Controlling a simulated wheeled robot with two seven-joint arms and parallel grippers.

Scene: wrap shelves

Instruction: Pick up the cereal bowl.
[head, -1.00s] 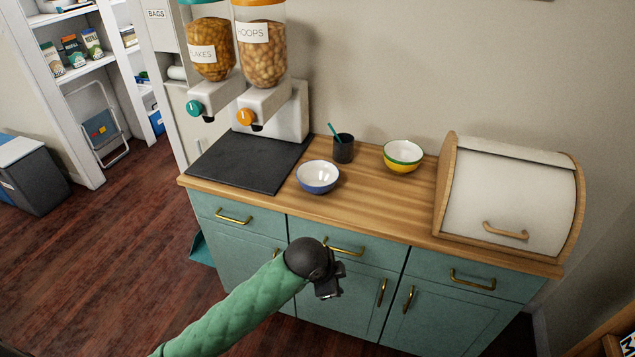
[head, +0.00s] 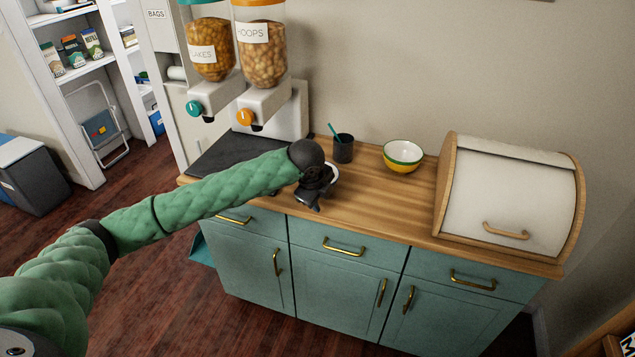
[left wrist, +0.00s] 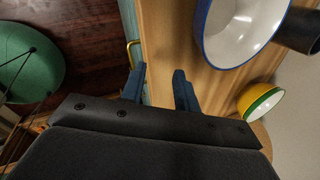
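A blue bowl with a white inside (head: 333,174) stands on the wooden counter (head: 375,205). In the head view my left gripper (head: 313,200) is in front of it and hides most of it. In the left wrist view the blue-rimmed bowl (left wrist: 240,35) is at the upper right, beyond and to the right of the fingertips. The left gripper's two dark fingers (left wrist: 158,78) are apart with nothing between them. A second bowl, yellow and green with a white inside (head: 403,156), stands further right; it also shows in the left wrist view (left wrist: 260,102). My right gripper is not in view.
A dark cup with a teal stick (head: 343,148) stands just behind the blue bowl. Two cereal dispensers (head: 262,60) and a black mat (head: 225,155) are at the left. A bread box (head: 510,190) fills the right end. Counter between bowls and bread box is clear.

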